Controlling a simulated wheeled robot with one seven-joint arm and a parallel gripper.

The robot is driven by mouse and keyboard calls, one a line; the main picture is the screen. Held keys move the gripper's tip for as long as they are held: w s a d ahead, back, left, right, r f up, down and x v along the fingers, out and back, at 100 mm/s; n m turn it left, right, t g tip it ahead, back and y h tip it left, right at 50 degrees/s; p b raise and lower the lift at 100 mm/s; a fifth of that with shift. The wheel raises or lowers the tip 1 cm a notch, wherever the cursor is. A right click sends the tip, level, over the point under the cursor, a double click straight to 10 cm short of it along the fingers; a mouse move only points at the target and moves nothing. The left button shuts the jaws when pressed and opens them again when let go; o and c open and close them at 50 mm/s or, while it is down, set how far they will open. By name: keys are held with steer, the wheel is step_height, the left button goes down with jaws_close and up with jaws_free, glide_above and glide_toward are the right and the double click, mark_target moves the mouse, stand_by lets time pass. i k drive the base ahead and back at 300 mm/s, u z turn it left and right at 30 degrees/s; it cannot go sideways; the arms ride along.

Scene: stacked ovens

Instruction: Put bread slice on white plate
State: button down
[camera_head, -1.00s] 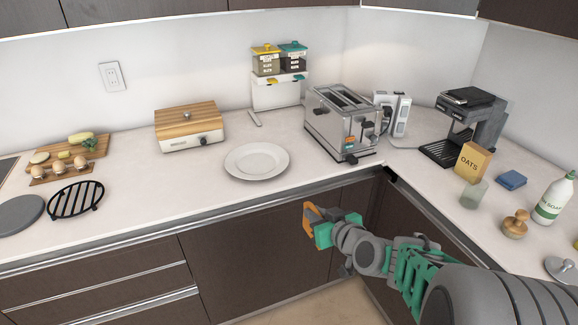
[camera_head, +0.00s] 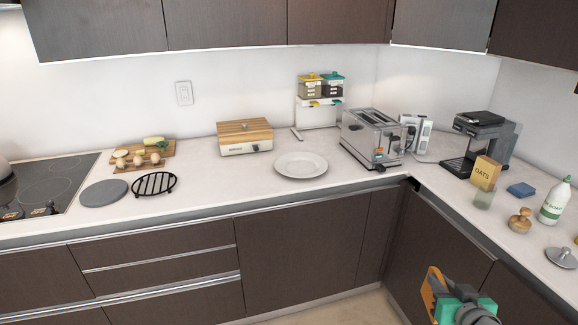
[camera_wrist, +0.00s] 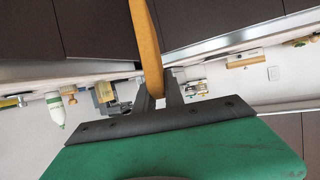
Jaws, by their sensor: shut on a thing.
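The white plate (camera_head: 301,164) lies flat and empty on the counter, left of the toaster, in the head view. My gripper (camera_head: 436,295) is at the bottom right of the head view, below counter height and well right of the plate. It is shut on the bread slice (camera_head: 431,288), which shows as a thin brown edge. In the wrist view the slice (camera_wrist: 146,40) stands edge-on between the two fingers of my gripper (camera_wrist: 160,92). The plate cannot be clearly made out in the wrist view.
A silver toaster (camera_head: 371,138) stands right of the plate and a wood-topped box appliance (camera_head: 245,137) left of it. A black trivet (camera_head: 154,184) lies further left. The oats box (camera_head: 486,172) and a glass (camera_head: 484,196) stand right. Counter in front of the plate is clear.

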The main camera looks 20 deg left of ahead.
mark_target(307, 170)
steer(key=u, duration=0.7)
steer(key=i, duration=0.6)
steer(key=u, duration=0.7)
steer(key=i, duration=0.6)
steer(key=z, duration=0.05)
